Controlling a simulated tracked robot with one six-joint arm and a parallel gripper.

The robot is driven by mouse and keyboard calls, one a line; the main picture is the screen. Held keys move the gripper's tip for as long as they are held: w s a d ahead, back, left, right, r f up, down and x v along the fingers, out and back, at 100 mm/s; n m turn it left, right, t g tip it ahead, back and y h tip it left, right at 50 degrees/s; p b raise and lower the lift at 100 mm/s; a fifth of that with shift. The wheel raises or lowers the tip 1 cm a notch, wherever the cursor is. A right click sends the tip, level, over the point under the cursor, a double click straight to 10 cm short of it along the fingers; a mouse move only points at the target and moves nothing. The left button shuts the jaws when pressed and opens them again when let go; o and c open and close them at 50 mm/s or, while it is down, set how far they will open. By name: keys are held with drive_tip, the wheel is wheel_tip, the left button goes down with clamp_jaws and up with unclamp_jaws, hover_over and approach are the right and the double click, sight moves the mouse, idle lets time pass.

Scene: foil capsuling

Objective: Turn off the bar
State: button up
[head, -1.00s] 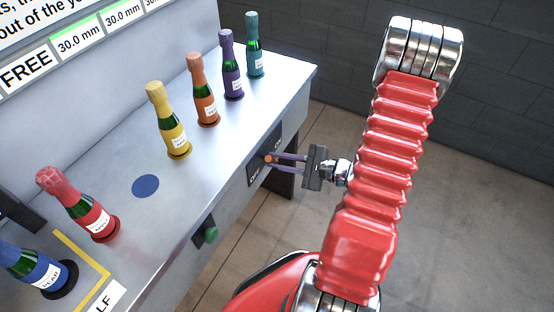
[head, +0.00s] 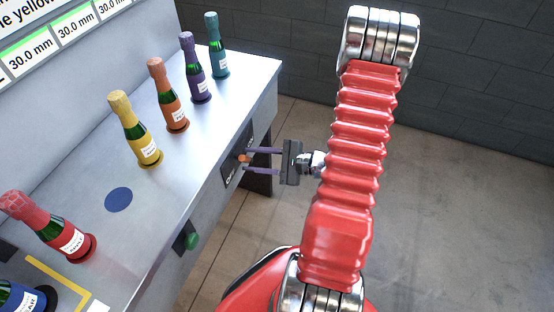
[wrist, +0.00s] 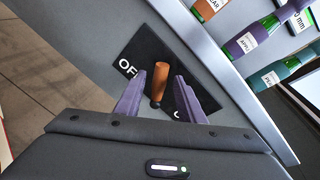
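The bar's switch is a black panel (head: 230,172) on the bench's front side, with an orange lever (head: 243,158). In the wrist view the orange lever (wrist: 161,78) stands out from the black panel (wrist: 143,48). "OFF" is printed left of the lever; a second label at lower right is mostly hidden by a finger. My gripper (head: 248,160) is open, its two purple fingers pointing at the panel. In the wrist view my gripper (wrist: 158,85) has one finger on each side of the lever, with gaps visible, so it does not grip it.
Several foil-topped bottles, such as the yellow one (head: 135,130) and the orange one (head: 168,95), stand on the grey bench (head: 100,165) above the switch. A green button (head: 191,241) sits on the bench front nearer me. Open floor (head: 440,200) lies at right.

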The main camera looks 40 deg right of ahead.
drive_tip(key=v, duration=1.3)
drive_tip(key=shift+s, duration=0.1)
idle(0.4)
drive_tip(key=s+a+n+g+h, duration=0.1)
drive_tip(key=s+a+n+g, duration=0.65)
drive_tip(key=g, duration=0.35)
drive_tip(key=w+a+r+n+t+h, duration=0.2)
drive_tip(key=a+r+n+h, duration=0.1)
drive_tip(key=a+r+n, duration=0.4)
drive_tip(key=w+a+r+n+t+h, duration=0.1)
drive_tip(key=w+a+r+n+h, duration=0.2)
drive_tip(key=a+r+n, duration=0.4)
wheel_tip(320, 180, up, 7)
drive_tip(key=shift+a+r+n+t+h, duration=0.25)
drive_tip(key=shift+a+n+t+h, duration=0.15)
drive_tip(key=shift+a+h, duration=0.65)
